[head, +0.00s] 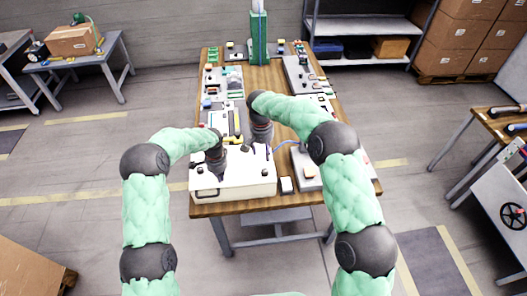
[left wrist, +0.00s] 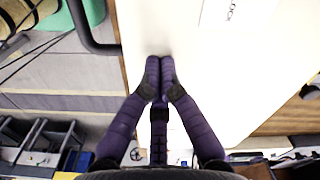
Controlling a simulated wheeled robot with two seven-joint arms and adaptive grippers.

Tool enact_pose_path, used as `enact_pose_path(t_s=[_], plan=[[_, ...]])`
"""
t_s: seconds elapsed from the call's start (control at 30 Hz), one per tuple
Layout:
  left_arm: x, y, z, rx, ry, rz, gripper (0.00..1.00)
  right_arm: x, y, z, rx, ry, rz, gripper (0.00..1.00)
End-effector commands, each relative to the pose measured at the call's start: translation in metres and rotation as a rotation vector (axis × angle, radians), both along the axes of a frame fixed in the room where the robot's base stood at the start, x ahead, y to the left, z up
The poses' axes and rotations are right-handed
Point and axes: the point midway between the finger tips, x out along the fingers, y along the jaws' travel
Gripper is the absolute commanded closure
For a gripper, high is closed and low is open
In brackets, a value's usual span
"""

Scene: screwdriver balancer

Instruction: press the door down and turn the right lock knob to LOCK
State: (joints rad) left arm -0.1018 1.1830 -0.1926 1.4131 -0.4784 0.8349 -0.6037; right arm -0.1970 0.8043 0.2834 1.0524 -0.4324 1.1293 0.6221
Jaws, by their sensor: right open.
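The white box with its flat door (head: 240,183) sits at the near end of the wooden table; the door also fills much of the left wrist view (left wrist: 195,60). My left gripper (left wrist: 160,72) has its purple fingertips together with nothing between them, against or just over the door; I cannot tell if they touch. In the head view it is over the door's left part (head: 219,173). Upside-down LOCK lettering (left wrist: 234,10) shows on the door. A small dark knob (head: 264,173) stands at the door's right. My right gripper (head: 262,152) is open above the box's right back part, its fingers small and partly hidden.
A black handle (head: 207,193) is on the box's front left. Several panels and a green post (head: 259,40) fill the table behind.

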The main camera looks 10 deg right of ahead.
Motion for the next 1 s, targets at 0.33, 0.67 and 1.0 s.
enact_pose_path(t_s=[0.33, 0.67, 1.0], plan=[[0.0, 0.0, 0.021, 0.001, -0.001, 0.0, 1.0, 0.0, 0.0, 0.009, 0.0, 0.0, 0.0, 0.46], [0.0, 0.0, 0.05, 0.0, -0.001, 0.001, 1.0, 0.0, 0.0, 0.021, 0.0, 0.0, 0.0, 0.46], [0.0, 0.0, 0.07, 0.0, 0.0, 0.0, 1.0, 0.0, 0.0, 0.028, 0.0, 0.0, 0.0, 0.46]])
